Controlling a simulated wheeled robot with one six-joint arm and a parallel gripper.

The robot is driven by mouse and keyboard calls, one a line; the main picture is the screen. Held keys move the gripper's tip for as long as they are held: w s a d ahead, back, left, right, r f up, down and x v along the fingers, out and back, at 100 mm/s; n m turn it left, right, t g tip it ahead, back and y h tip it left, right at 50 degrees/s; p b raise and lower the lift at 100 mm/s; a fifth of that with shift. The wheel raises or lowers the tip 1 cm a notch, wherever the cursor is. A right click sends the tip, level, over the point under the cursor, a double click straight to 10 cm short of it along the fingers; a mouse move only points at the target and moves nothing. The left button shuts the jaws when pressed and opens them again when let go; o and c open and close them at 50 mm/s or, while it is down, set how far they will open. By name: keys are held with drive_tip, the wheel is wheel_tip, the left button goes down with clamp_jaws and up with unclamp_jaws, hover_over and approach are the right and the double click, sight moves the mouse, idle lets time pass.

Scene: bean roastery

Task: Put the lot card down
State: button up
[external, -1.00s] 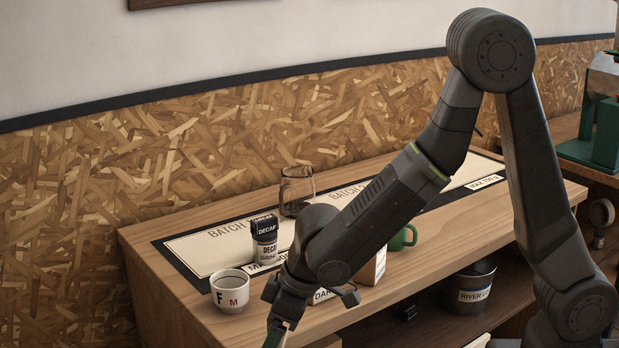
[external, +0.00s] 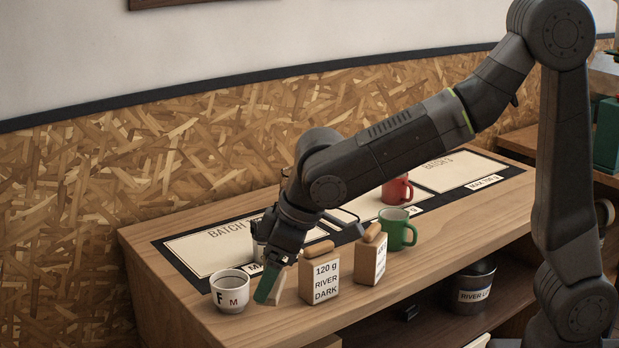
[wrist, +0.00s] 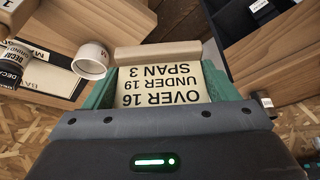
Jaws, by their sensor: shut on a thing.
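The lot card (wrist: 165,88) is cream with black text, "OVER 16 UNDER 19 SPAN 3", upside down in the wrist view, with a wooden strip along its far edge. My gripper (wrist: 162,72) is shut on it, green fingers on either side. In the external view my gripper (external: 269,287) points down at the counter's front part, between the white F M mug (external: 231,292) and the 120 g River Dark box (external: 320,282). Only a pale sliver of the card (external: 277,291) shows there. I cannot tell whether it touches the counter (external: 447,222).
A second box (external: 369,262), a green mug (external: 399,233) and a red mug (external: 396,190) stand to the right. The Decaf jar (wrist: 13,74) is mostly hidden behind my gripper in the external view. A bucket (external: 471,289) sits on the lower shelf.

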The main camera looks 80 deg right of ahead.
drive_tip(key=d+m+g+h, duration=0.1)
drive_tip(key=d+m+h, duration=0.45)
drive_tip(key=d, duration=2.95)
drive_tip(key=s+d+m+g+y, duration=0.1)
drive_tip(key=s+d+m, duration=0.3)
drive_tip(key=s+d, duration=0.7)
drive_tip(key=s+d+m+g+y, duration=0.1)
drive_tip(key=s+d+m, duration=0.3)
drive_tip(key=s+d, duration=0.75)
drive_tip(key=shift+h, duration=0.35)
drive_tip(key=x, duration=0.5)
drive_tip(key=w+a+p+x, duration=0.1)
drive_tip(key=x, duration=0.5)
drive_tip(key=w+a+p+x, duration=0.1)
drive_tip(key=x, duration=0.4)
drive_tip(key=shift+a+f, duration=0.1)
drive_tip(key=shift+f, duration=0.35)
drive_tip(key=o, duration=0.9)
